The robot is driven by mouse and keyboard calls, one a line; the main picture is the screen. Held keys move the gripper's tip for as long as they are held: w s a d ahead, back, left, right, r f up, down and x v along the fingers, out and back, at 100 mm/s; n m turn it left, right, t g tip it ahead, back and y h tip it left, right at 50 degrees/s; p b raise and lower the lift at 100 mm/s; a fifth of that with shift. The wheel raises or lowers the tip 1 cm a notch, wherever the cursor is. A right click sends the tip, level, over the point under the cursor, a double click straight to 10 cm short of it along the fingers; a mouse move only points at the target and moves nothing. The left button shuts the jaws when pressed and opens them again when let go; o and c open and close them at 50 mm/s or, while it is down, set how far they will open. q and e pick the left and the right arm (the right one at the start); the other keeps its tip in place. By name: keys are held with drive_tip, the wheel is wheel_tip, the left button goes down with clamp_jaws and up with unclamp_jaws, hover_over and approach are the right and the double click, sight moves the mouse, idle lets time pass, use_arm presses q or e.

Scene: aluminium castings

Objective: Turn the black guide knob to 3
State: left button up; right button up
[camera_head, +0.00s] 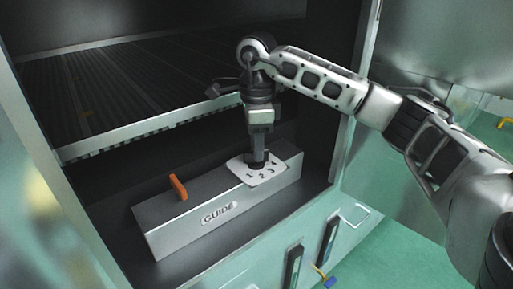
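The black guide knob (258,165) is mostly hidden under my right gripper (258,157). A dark bit of it shows at the white dial plate (262,177), which carries the numbers 1, 2, 3 and 4. The plate lies on top of a grey metal box (176,225) labelled GUIDE. My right gripper points straight down over the knob, its fingers close together at it; whether they grip it is hard to see. Which number the knob points to cannot be told. My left gripper is out of view.
An orange lever (178,187) stands up from the box to the left of the plate. A ribbed shelf (130,140) with a toothed front edge spans the cabinet behind the arm. The cabinet's right wall (352,110) is close to my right forearm. Two dark handles (293,266) are on the front panel.

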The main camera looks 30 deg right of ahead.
drive_tip(key=shift+f, duration=0.75)
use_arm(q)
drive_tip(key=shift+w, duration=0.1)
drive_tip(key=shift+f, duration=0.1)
use_arm(e)
clamp_jaws()
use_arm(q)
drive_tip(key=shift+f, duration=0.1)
use_arm(e)
drive_tip(key=m, duration=0.3)
drive_tip(key=shift+m+p, duration=0.3)
drive_tip(key=shift+m, duration=0.1)
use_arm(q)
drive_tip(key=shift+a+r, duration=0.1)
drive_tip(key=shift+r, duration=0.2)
use_arm(e)
drive_tip(key=shift+m, duration=1.9)
